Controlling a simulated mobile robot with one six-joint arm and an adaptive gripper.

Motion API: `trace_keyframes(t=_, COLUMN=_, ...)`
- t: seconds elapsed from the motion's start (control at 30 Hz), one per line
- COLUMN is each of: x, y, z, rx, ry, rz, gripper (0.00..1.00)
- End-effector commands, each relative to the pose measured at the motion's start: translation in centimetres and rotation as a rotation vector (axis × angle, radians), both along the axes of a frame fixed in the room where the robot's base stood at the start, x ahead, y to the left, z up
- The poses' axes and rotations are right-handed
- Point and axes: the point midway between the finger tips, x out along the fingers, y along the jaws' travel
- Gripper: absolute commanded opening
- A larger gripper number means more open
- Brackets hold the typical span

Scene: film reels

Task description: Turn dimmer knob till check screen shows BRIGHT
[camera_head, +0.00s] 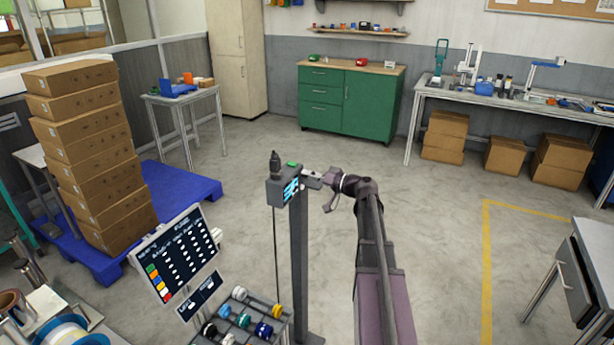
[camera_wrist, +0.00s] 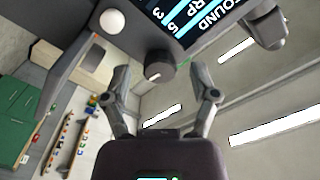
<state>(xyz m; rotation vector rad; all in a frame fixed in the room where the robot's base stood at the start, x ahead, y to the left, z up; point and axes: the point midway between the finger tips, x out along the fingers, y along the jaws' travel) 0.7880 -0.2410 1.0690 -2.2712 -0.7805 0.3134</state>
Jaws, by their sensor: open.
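A grey box (camera_head: 283,186) with a lit screen (camera_head: 291,190) stands on a post in the head view. In the wrist view, the screen (camera_wrist: 200,22) is cut off by the top edge. It shows "SOUND", "RP" and some digits; I cannot read BRIGHT on it. A dark round knob (camera_wrist: 160,69) with a pale mark is on the box, below the screen. My gripper (camera_wrist: 167,84) is open, its fingers to either side of the knob and apart from it. In the head view my gripper (camera_head: 313,180) is close to the right side of the box.
A white round part (camera_wrist: 112,21) sits beside the screen. A tilted board (camera_head: 180,250) with rows of marks and a rack of colored reels (camera_head: 243,318) stand at lower left. Stacked cartons (camera_head: 85,150) are further left.

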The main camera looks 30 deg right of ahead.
Motion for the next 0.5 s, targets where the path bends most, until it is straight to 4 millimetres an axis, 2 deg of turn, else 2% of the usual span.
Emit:
trace_keyframes(t=0.4, x=0.46, y=0.36, z=0.00, rx=0.000, ry=0.000, rz=0.000, gripper=0.76)
trace_keyframes(t=0.43, x=0.45, y=0.35, z=0.00, rx=0.000, ry=0.000, rz=0.000, gripper=0.73)
trace_keyframes(t=0.5, x=0.45, y=0.35, z=0.00, rx=0.000, ry=0.000, rz=0.000, gripper=0.53)
